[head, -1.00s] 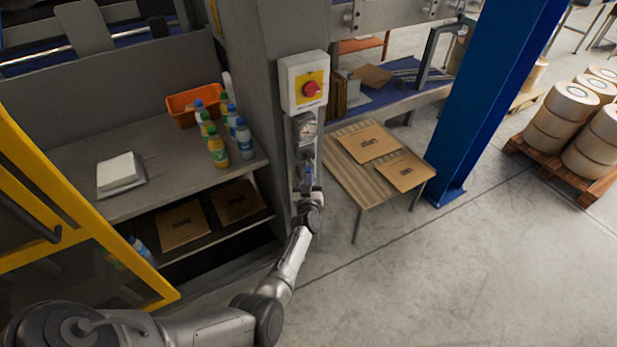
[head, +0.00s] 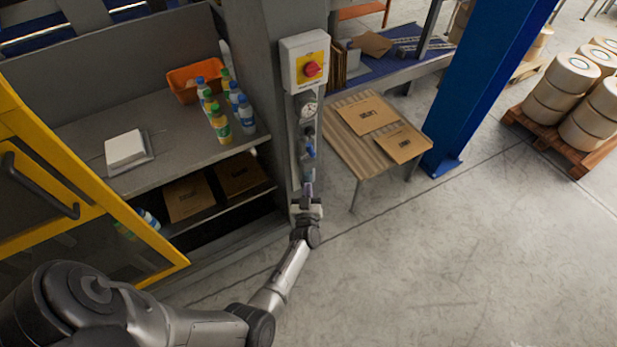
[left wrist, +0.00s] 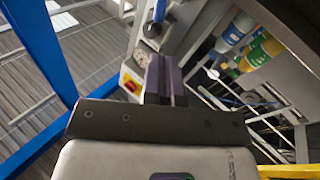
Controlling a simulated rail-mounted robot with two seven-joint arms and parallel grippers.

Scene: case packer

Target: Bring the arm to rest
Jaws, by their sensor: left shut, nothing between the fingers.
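My left gripper (head: 308,189) is in front of the grey column, below the blue-handled valve (head: 310,151). Its dark fingers (left wrist: 166,79) are closed together with nothing between them. In the head view a gap shows between the fingertips and the blue handle. In the left wrist view the blue handle (left wrist: 153,30) appears beyond the fingertips. My left arm reaches up from the bottom left of the head view. My right gripper is not in view.
A switch box with a red knob (head: 312,69) and a gauge (head: 308,108) sit above the valve. A yellow-framed door (head: 97,200) stands open at left. Several bottles (head: 220,124) and an orange bin (head: 188,80) are on the shelf. A slatted table (head: 357,151) stands right.

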